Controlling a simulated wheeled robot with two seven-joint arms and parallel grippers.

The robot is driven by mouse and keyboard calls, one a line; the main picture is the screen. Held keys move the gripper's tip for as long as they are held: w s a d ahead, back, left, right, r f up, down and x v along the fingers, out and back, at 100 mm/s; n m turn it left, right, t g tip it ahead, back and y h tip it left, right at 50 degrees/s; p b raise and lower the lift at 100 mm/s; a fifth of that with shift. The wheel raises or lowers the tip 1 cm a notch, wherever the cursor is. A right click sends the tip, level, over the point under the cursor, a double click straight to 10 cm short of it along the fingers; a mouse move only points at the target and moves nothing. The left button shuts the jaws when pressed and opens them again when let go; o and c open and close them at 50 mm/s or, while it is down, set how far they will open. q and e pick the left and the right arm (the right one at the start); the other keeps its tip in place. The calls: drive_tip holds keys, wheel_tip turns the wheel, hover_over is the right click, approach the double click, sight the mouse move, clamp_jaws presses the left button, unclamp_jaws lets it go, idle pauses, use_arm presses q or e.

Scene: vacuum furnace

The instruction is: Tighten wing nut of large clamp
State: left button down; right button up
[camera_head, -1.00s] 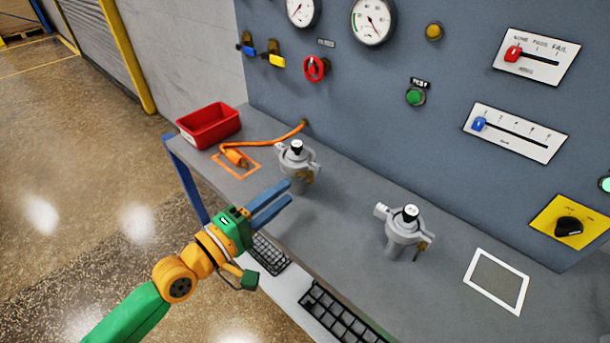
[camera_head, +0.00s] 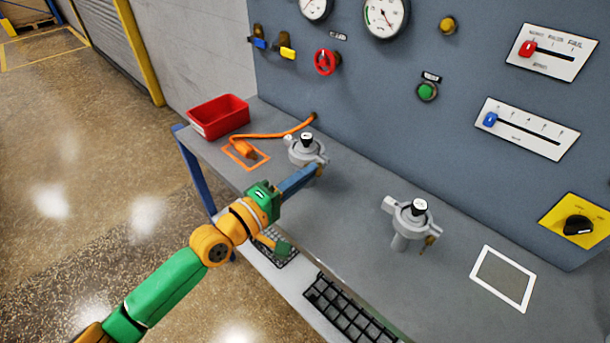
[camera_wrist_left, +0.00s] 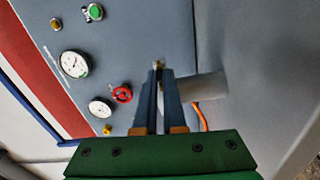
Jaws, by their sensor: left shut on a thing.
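Two grey clamps with black-topped knobs stand on the bench. The left clamp (camera_head: 304,150) is at the back left, the right clamp (camera_head: 412,215) nearer the middle; I cannot tell for sure which is larger. My left gripper (camera_head: 318,170) reaches the front right side of the left clamp, its blue fingers shut on the small brass wing nut. The fingers mostly hide that nut in the head view; a bit of the wing nut (camera_wrist_left: 158,64) shows between the fingertips in the left wrist view. The right clamp's brass wing nut (camera_head: 430,240) hangs free. My right gripper is not in view.
A red bin (camera_head: 218,116) and an orange cable (camera_head: 270,135) lie at the bench's left end. A panel with gauges, a red valve wheel (camera_head: 326,62) and sliders rises behind. A white-framed plate (camera_head: 502,278) lies at the right. The bench between the clamps is clear.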

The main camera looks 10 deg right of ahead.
use_arm(q)
drive_tip(key=shift+f+m+b, duration=0.25)
drive_tip(key=shift+m+b, duration=0.15)
drive_tip(key=shift+m, duration=0.8)
drive_tip(key=shift+r+m, duration=0.25)
drive_tip(key=shift+m, duration=0.85)
drive_tip(key=c, duration=1)
unclamp_jaws()
drive_tip(key=v, duration=0.7)
drive_tip(key=shift+b, duration=0.35)
